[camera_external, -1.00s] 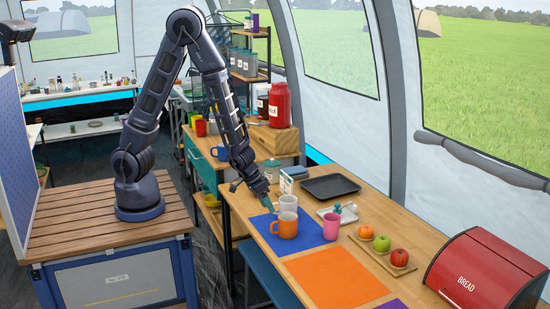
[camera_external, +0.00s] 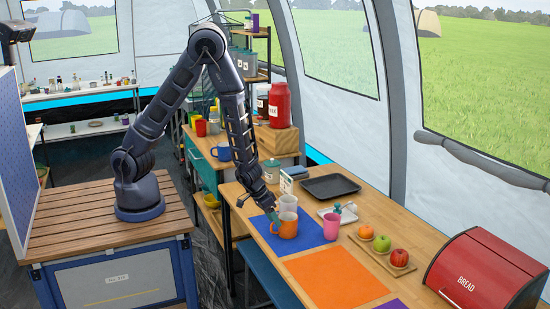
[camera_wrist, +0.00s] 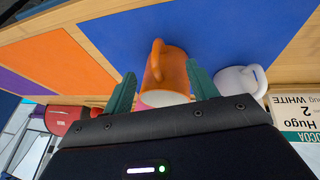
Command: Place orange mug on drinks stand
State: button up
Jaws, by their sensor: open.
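The orange mug (camera_external: 285,226) stands on the blue mat (camera_external: 316,235) on the wooden table. In the wrist view the orange mug (camera_wrist: 168,72) shows between the two teal fingers, its handle toward the top of the picture. My gripper (camera_external: 276,221) is open at the mug's left side in the external view; in the wrist view my gripper (camera_wrist: 163,88) has a finger on either side of it. I cannot tell whether the fingers touch it. A white mug (camera_external: 288,203) stands just behind the orange one. I cannot identify the drinks stand for certain.
A pink cup (camera_external: 331,226) stands right of the orange mug. A small white tray (camera_external: 349,215), a black tray (camera_external: 331,187) and a board of fruit (camera_external: 382,250) lie beyond. The orange mat (camera_external: 335,279) is bare.

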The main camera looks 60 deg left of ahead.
aim_at(279, 232)
notch_tip(279, 232, down, 2)
jog(key=shift+w+f, duration=0.15)
jog(key=shift+f, duration=0.1)
jog(key=shift+x, duration=0.9)
jog(key=shift+d, duration=0.1)
grip_shut()
